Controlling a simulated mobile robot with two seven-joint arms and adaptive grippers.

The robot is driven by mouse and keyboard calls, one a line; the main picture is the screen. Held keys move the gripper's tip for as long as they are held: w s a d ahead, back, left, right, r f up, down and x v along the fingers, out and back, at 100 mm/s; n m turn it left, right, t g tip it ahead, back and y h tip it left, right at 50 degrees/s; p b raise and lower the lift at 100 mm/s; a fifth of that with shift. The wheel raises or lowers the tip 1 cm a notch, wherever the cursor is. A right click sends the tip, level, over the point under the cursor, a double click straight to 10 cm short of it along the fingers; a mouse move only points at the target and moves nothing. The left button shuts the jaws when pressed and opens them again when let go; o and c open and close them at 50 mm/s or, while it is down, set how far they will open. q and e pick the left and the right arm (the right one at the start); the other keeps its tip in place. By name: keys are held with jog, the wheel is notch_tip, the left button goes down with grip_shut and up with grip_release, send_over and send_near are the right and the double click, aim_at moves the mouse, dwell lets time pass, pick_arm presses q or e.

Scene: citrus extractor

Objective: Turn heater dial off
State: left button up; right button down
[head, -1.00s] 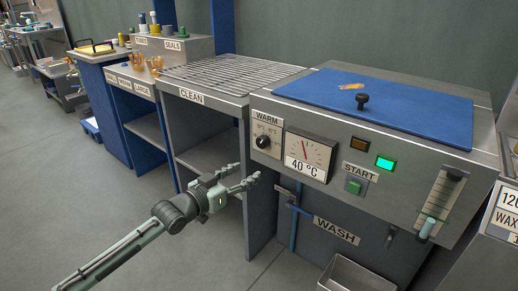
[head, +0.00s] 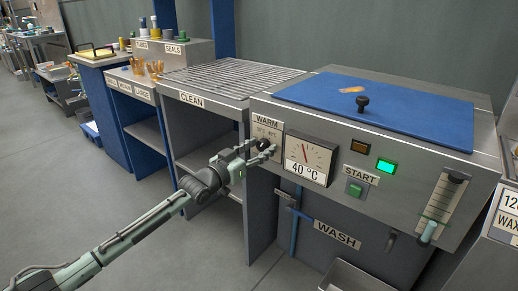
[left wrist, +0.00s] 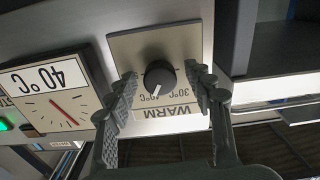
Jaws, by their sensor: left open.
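The black heater dial (head: 262,143) sits on the WARM plate (head: 268,127) at the left end of the machine's front. In the left wrist view the dial (left wrist: 158,80) appears upside down, its white mark pointing down and slightly left toward the 40°C label. My left gripper (head: 266,149) is open, with its fingers in front of the WARM plate. In the left wrist view its two fingers (left wrist: 160,72) stand on either side of the dial, with visible gaps. Whether the fingertips reach the dial's depth is unclear. My right gripper is out of view.
Right of the dial is a gauge (head: 310,160) reading 40 °C. Further right are a green START button (head: 355,189), a lit green lamp (head: 387,166) and a level gauge (head: 440,208). A blue lid (head: 390,112) covers the machine top. Blue pipework (head: 294,215) hangs below.

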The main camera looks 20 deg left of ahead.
pick_arm(q)
jog(key=c, duration=1.2)
jog(key=shift+o, duration=0.2)
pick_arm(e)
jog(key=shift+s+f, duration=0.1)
